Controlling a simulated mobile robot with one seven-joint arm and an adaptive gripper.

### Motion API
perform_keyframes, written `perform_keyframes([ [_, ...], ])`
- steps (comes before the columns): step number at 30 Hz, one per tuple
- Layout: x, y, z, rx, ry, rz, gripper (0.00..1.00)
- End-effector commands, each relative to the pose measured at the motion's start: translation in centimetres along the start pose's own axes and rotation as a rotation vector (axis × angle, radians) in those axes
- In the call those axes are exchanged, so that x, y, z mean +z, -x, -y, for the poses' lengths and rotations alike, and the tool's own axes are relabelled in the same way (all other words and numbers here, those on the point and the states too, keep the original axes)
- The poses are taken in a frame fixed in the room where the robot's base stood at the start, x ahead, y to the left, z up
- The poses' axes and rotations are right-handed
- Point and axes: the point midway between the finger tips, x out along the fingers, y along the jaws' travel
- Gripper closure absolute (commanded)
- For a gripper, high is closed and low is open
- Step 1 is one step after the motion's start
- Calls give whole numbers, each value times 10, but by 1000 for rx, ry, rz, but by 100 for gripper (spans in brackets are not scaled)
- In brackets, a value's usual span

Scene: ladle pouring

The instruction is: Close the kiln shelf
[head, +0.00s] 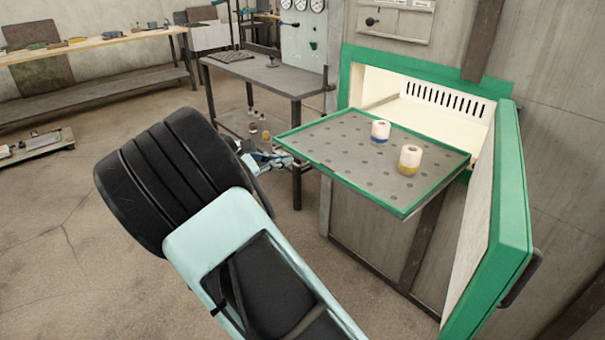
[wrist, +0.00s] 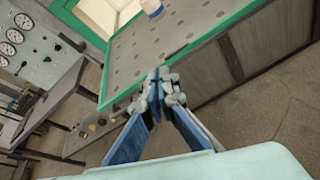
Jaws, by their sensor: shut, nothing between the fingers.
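The kiln shelf (head: 335,160) is a grey perforated tray with a green rim, pulled out of the kiln opening (head: 385,85). Two white cups stand on it, one with a blue base (head: 380,131) and one with a yellow base (head: 410,158). The kiln door (head: 511,200) is green-edged and stands open at the right. My gripper (wrist: 160,78) is shut and empty. In the wrist view its fingertips are at the shelf's green edge (wrist: 195,45); I cannot tell if they touch. In the head view my arm partly hides the gripper, near the shelf's left edge.
A dark metal workbench (head: 270,75) stands left of the kiln, with small items on its lower shelf. Gauges (wrist: 12,36) are on a panel beside the kiln. The floor (head: 60,220) at the left is mostly clear.

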Motion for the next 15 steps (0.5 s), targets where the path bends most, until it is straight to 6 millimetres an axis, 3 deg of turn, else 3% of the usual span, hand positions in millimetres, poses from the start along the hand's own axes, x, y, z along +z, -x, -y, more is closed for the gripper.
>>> perform_keyframes([
  [1, -24, -7, 8, 1, 72, 58, 100],
  [6, -64, -15, 18, 10, 264, 229, 100],
  [10, -82, -16, 22, 16, 350, 311, 100],
  [15, -88, -17, 24, 18, 389, 351, 100],
])
